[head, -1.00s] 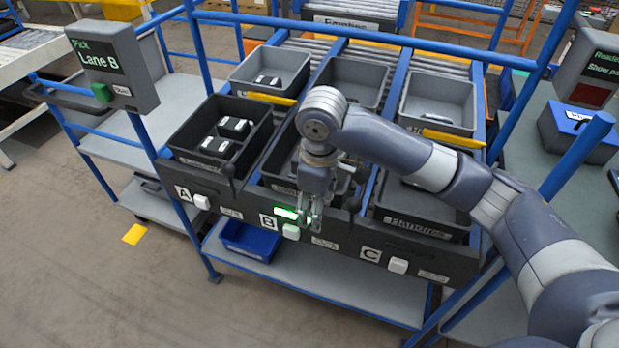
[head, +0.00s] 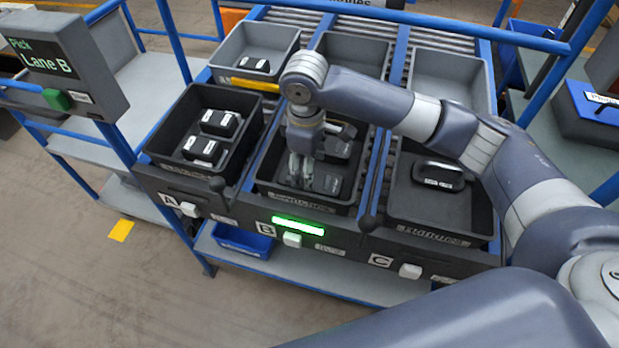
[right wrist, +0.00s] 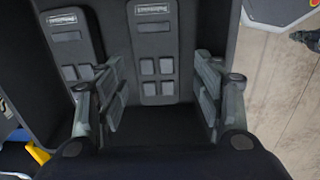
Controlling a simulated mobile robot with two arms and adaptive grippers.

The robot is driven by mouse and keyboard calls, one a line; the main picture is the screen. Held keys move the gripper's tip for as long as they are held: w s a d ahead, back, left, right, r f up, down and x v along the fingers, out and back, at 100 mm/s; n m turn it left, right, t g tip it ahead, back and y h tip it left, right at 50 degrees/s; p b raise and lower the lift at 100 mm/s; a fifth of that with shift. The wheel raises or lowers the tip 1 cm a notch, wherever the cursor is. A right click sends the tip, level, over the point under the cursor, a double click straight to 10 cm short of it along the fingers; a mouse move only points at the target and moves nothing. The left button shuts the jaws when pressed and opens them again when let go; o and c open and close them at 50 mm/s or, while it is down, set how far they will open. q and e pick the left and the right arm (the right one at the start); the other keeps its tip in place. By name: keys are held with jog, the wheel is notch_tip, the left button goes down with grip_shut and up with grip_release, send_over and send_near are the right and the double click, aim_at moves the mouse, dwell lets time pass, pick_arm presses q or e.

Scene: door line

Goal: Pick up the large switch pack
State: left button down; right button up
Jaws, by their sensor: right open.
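In the right wrist view, a dark pack with a white label and several grey square keys, seemingly the large switch pack (right wrist: 155,45), lies inside bin B (head: 262,184). A similar pack (right wrist: 77,45) lies to its left. In the head view, dark packs (head: 329,183) show in bin B, partly hidden by my arm. My right gripper (right wrist: 160,100) is open and empty, pointing down into bin B. Its fingers stand to either side of the near end of the middle pack, with no clear contact. My left gripper is not in view.
Bin A (head: 155,150) on the left holds black packs (head: 208,150). Bin C (head: 400,200) on the right holds a rounded dark pack (head: 438,173). Grey bins (head: 450,65) stand behind. A green light (head: 300,227) glows below bin B. The sign (head: 62,62) reads Pick Lane B.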

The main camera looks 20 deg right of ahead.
aim_at(329, 185)
jog(key=shift+f, duration=0.65)
jog(key=f, duration=0.4)
jog(key=shift+w+d+f+p, duration=0.25)
jog(key=shift+w+d+p, duration=0.05)
jog(key=shift+d, duration=0.05)
jog(key=shift+f, duration=0.3)
jog(key=shift+c, duration=0.8)
jog(key=c, duration=0.7)
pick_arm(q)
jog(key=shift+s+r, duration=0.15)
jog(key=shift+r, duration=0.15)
pick_arm(e)
jog(key=shift+c, duration=0.2)
